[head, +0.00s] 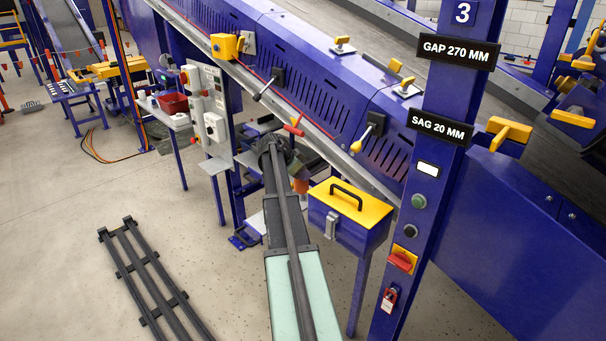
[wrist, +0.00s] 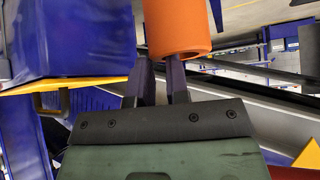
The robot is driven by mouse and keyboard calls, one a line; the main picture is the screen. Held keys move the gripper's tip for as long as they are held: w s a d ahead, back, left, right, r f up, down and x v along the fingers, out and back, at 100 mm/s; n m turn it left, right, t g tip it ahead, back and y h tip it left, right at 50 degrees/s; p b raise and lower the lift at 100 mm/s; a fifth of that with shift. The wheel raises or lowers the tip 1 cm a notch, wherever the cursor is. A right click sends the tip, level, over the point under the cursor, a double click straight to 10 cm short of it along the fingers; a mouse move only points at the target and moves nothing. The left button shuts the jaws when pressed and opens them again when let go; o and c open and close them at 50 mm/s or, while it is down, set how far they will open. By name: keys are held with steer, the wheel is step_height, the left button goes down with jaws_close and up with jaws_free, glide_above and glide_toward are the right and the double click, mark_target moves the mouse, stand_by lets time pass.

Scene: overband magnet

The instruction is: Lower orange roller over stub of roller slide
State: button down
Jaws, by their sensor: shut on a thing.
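The orange roller (wrist: 178,30) is a smooth cylinder at the top of the wrist view, cut off by the frame edge. My gripper (wrist: 163,72) is shut on it, with the two dark fingers at its lower end.
A blue toolbox with a yellow lid (head: 358,203) stands close right of my arm. The blue conveyor side (head: 300,75) runs diagonally behind. A blue post (head: 425,180) with signs and buttons rises at right. A dark rack (head: 150,275) lies on the floor at left, with open floor around it.

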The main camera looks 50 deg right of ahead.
steer(key=shift+f+b, duration=1.75)
steer(key=shift+f, duration=0.1)
steer(key=c, duration=1)
jaws_free()
steer(key=shift+c, duration=0.2)
steer(key=shift+r, duration=0.15)
steer(key=p+v, duration=0.8)
steer(key=v, duration=0.2)
steer(key=shift+w+a+r, duration=0.15)
steer(key=shift+r, duration=0.15)
